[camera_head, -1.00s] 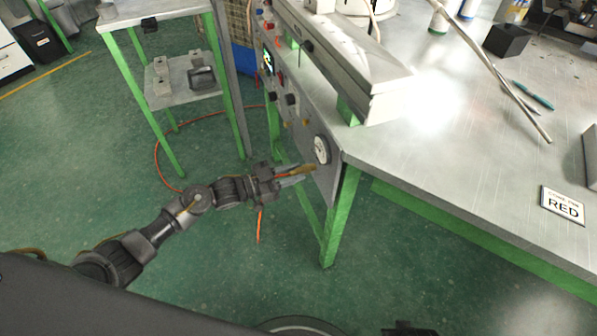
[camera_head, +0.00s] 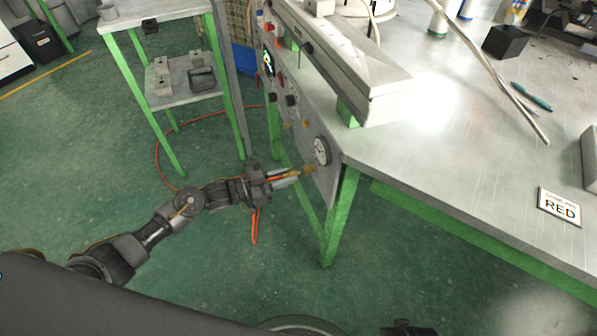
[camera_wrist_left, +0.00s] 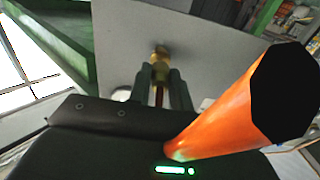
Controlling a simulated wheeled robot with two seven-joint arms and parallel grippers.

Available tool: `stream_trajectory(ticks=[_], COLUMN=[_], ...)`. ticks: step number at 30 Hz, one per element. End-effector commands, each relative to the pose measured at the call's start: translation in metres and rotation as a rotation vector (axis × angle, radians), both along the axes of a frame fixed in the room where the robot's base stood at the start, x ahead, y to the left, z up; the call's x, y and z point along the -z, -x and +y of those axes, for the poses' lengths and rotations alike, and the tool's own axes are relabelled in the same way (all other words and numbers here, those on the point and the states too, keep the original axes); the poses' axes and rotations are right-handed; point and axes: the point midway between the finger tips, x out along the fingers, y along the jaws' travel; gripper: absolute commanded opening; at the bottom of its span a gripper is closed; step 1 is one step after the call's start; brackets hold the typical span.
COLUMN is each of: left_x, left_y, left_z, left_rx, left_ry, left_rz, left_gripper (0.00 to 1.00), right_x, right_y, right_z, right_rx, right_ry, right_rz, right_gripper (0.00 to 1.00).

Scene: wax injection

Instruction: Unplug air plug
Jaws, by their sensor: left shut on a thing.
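My left gripper (camera_head: 298,172) reaches from the left to the front panel of the machine below the gauge. It is shut on the air plug (camera_wrist_left: 158,96), a thin reddish-orange piece between the fingers in the left wrist view. A brass fitting (camera_head: 309,169) shows at the fingertips, against the grey panel; it also shows in the left wrist view (camera_wrist_left: 160,56). I cannot tell whether plug and fitting touch. An orange hose (camera_head: 254,228) hangs below the hand and looms large in the left wrist view (camera_wrist_left: 222,112). My right gripper is not clearly seen.
A round gauge (camera_head: 321,151) sits on the panel just above the fitting. A green table leg (camera_head: 341,215) stands right of the gripper. A metal table (camera_head: 450,150) fills the right. A small shelf table (camera_head: 155,14) stands at the back left. The floor below the hand is free.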

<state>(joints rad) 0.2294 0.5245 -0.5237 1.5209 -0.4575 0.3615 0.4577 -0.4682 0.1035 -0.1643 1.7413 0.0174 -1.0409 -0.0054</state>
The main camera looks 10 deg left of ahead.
Motion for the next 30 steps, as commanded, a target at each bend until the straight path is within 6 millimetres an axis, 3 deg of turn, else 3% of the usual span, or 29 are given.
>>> stream_trajectory(ticks=[30], left_x=[0.0], left_y=[0.021], left_z=[0.032], left_rx=[-0.001], left_ry=[0.0], left_rz=[0.0], left_gripper=[0.0], right_x=[-0.013], right_y=[0.0], right_z=[0.0], right_rx=[0.0], right_ry=[0.0], right_rz=[0.0], right_gripper=[0.36])
